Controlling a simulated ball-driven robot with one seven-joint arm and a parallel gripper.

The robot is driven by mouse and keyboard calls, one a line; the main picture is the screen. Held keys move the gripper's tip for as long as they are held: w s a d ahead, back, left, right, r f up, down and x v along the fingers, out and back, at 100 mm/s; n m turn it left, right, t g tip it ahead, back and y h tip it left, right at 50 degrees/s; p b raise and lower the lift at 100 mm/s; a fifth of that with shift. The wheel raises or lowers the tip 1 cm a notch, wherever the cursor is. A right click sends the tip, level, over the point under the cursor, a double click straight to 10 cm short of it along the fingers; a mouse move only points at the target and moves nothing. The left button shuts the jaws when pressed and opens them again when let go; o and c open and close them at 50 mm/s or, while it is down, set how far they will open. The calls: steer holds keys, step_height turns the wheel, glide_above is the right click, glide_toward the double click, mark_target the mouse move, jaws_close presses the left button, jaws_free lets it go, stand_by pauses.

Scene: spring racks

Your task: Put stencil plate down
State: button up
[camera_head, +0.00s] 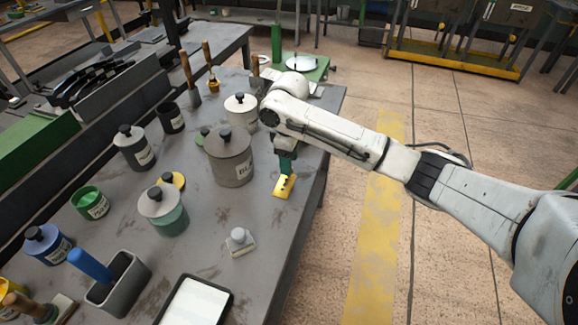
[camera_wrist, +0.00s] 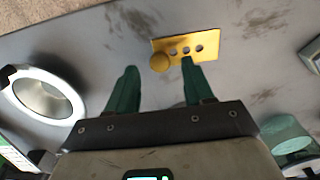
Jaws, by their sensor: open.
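The yellow stencil plate (camera_head: 284,187) lies flat on the grey table near its right edge. In the wrist view the plate (camera_wrist: 209,44) shows a row of dark holes and a round yellow knob at its left end. My gripper (camera_head: 287,166) is low over the table, at the far end of the plate.
A large grey lidded pot (camera_head: 230,160) stands left of the plate. A white-knobbed block (camera_head: 239,242) and a framed white panel (camera_head: 195,302) lie nearer. Several paint pots crowd the left. The table's right edge (camera_head: 318,185) is close; bare tabletop lies between plate and block.

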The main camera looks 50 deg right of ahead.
step_height(320, 180, up, 9)
steer(key=shift+b, duration=0.3)
stand_by(0.6)
